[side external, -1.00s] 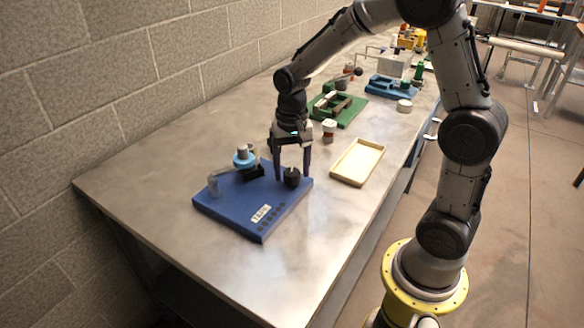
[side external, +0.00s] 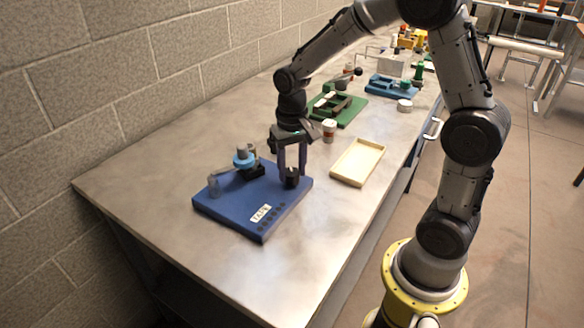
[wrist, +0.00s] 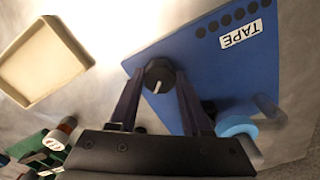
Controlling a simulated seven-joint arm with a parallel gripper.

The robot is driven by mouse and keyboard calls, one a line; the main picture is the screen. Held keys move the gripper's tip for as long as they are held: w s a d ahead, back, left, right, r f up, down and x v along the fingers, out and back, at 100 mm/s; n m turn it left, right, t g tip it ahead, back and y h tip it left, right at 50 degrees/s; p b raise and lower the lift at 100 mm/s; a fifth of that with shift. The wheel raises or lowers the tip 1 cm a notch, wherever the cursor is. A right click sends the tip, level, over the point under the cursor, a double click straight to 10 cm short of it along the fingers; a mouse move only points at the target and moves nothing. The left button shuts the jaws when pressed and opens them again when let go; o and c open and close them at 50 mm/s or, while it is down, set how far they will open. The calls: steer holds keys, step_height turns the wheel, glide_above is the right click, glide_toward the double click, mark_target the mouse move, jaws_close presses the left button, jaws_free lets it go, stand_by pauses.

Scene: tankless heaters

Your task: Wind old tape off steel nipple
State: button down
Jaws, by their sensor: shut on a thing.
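A blue board (side external: 252,203) with a white label reading TAPE (wrist: 241,34) lies on the metal table. A round black knob (wrist: 160,75) with a white line on top stands near the board's right edge. My gripper (side external: 291,172) points down and is shut on this knob, one dark finger on each side, also seen in the wrist view (wrist: 159,90). A grey metal post, likely the steel nipple (side external: 242,149), carries a light-blue ring, likely the tape (side external: 243,162), at the board's back. The ring also shows in the wrist view (wrist: 237,126).
A shallow cream tray (side external: 358,163) and a white-and-red jar (side external: 329,130) are to the right. A green board (side external: 338,109) with fixtures lies farther back. Bare table surrounds the blue board.

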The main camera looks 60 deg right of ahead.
mark_target(292, 172)
steer(key=n, duration=0.4)
steer(key=shift+r, duration=0.1)
steer(key=shift+n, duration=1.6)
steer(key=shift+c, duration=1.8)
jaws_free()
step_height(292, 172, up, 14)
